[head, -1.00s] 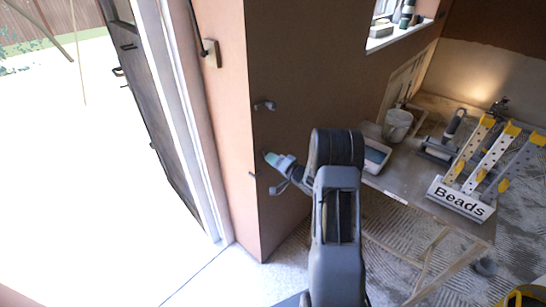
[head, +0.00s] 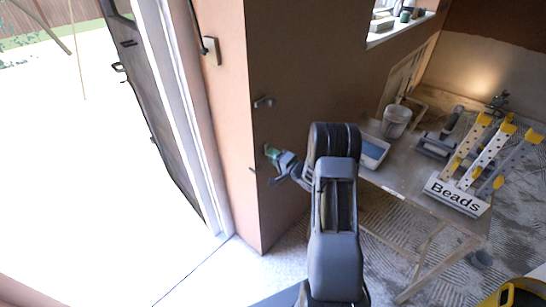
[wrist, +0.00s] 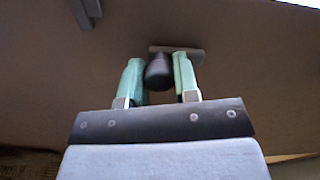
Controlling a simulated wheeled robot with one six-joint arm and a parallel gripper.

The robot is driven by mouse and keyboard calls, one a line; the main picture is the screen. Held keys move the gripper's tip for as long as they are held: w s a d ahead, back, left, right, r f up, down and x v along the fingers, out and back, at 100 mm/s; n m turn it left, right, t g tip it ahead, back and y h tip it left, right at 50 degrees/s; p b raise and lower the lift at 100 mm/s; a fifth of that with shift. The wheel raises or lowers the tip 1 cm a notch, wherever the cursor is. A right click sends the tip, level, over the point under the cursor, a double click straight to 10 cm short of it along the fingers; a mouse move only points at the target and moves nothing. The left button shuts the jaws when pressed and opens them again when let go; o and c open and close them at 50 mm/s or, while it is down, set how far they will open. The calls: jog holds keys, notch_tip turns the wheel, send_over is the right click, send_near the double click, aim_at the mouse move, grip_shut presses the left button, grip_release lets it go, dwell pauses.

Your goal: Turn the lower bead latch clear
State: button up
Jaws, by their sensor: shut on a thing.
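The lower bead latch (wrist: 158,72) shows in the wrist view as a dark rounded knob on a grey plate against the brown wall. My gripper (wrist: 158,78) has its two pale green fingers on either side of the knob, shut on it. In the head view my gripper (head: 270,153) is at the wall near the corner, and it hides most of the lower latch there. The upper latch (head: 264,102) is a small grey piece higher on the same wall. The latch's exact angle is hard to tell.
A work table (head: 407,187) at right holds a white bucket (head: 396,121), a blue-white tray (head: 373,152) and a rack with a "Beads" sign (head: 456,195). An open doorway lies left of the wall corner. A grey switch box (head: 211,51) is on the door-side wall.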

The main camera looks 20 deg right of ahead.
jog(key=o, duration=0.9)
jog(key=shift+s, duration=0.1)
jog(key=b+v, duration=0.1)
jog(key=v, duration=1.2)
jog(key=shift+s+d, duration=0.15)
jog(key=shift+s, duration=0.2)
